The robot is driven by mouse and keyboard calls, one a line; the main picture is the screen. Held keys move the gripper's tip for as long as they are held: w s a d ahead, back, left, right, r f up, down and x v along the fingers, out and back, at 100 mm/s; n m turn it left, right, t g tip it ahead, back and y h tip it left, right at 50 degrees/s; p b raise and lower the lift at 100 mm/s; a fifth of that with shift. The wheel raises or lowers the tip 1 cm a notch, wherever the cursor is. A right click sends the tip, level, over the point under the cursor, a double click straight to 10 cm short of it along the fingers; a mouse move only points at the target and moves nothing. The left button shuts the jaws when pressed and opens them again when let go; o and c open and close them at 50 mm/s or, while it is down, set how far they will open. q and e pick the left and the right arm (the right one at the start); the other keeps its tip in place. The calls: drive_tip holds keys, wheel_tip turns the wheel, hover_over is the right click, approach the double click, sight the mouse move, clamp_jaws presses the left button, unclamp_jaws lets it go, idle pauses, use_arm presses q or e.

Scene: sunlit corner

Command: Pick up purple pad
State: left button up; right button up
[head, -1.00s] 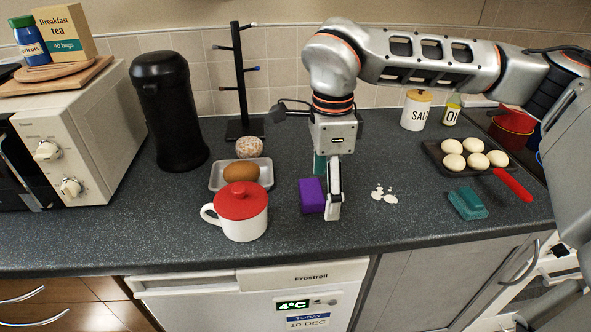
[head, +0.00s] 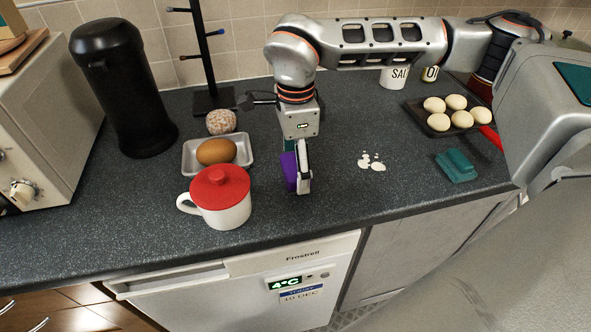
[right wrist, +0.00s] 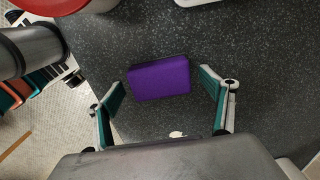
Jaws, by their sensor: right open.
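The purple pad (head: 289,172) is a small purple block on the dark worktop, to the right of the red-lidded mug. In the head view my right gripper (head: 297,180) comes down over it and hides part of it. In the right wrist view the purple pad (right wrist: 160,77) lies between and a little beyond the two spread fingers of my right gripper (right wrist: 166,92). There is a gap on both sides, and the fingers are open and empty. My left gripper is not in view.
The white mug (head: 226,214) with a red lid and a tray (head: 189,160) holding a brown egg-shaped item stand left of the pad. White spots (head: 377,166) and a teal block (head: 457,166) lie to the right. The worktop between them is clear.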

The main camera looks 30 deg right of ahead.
sight(295, 165)
drive_tip(key=shift+f, duration=0.25)
drive_tip(key=c, duration=1.2)
drive_tip(key=shift+o, duration=0.2)
drive_tip(key=shift+r, duration=0.1)
drive_tip(key=shift+w+r, duration=0.1)
drive_tip(key=shift+r, duration=0.45)
wheel_tip(295, 165, up, 19)
drive_tip(key=p, duration=0.1)
drive_tip(key=shift+f, duration=0.15)
